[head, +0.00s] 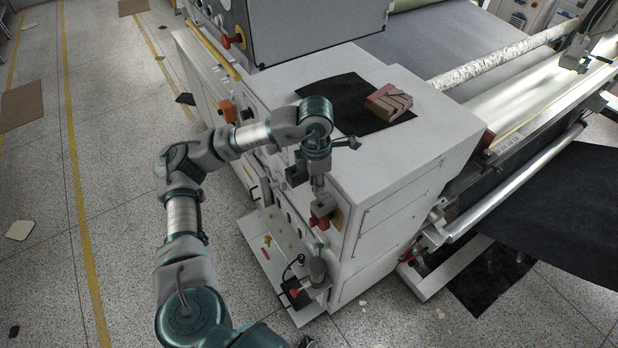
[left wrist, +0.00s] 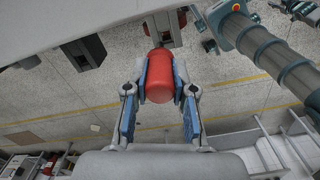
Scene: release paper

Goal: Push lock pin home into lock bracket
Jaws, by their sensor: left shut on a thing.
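The lock pin shows as a red rounded cylinder (left wrist: 160,76) in the left wrist view. My left gripper (left wrist: 160,80) is shut on it, with a blue-lined finger on each side. Past the pin's far end is a grey bracket (left wrist: 162,27), which looks like the lock bracket. The pin's far end meets or overlaps it in the picture, and I cannot tell how deep it sits. In the head view, the left gripper (head: 318,190) hangs at the side of the white machine, above a small red part (head: 320,220) that looks like the pin. My right gripper is out of view.
The white machine cabinet (head: 410,170) stands beside the arm, with a dark mat (head: 345,95) and a brownish block (head: 388,102) on top. An open lower panel (head: 280,265) juts out below. The speckled floor at left is mostly clear.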

